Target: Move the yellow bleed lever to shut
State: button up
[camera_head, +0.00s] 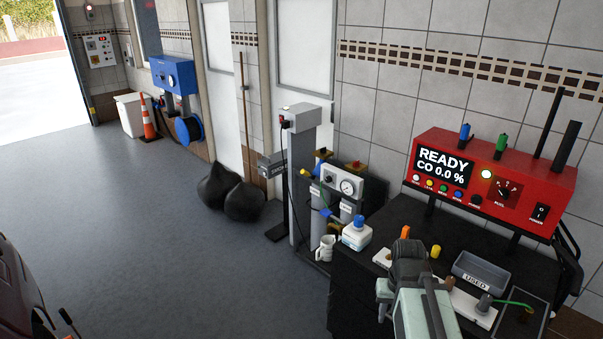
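I cannot pick out the yellow bleed lever for certain. A small yellow upright piece (435,251) stands on the dark bench behind my arm, but I cannot tell that it is a lever. A yellowish valve top (320,154) also shows on the gas bottle stand. My arm (415,300), pale green and dark grey, rises from the bottom edge in front of the bench. Its fingertips cannot be made out, so whether my gripper is open or shut is unclear. It is not seen touching any yellow part.
A red analyser (475,180) reading READY, CO 0.0 % stands over the bench (400,212). A grey USED tray (481,270) and a blue-capped bottle (357,234) sit there. Black bags (230,192) lie by the wall. A dark red vehicle part (15,290) is lower left. The middle floor is clear.

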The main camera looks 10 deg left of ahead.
aim_at(304, 172)
jog(key=u, duration=0.8)
jog(key=i, duration=1.65)
jog(key=u, duration=1)
jog(key=i, duration=1.85)
jog(key=z, duration=0.15)
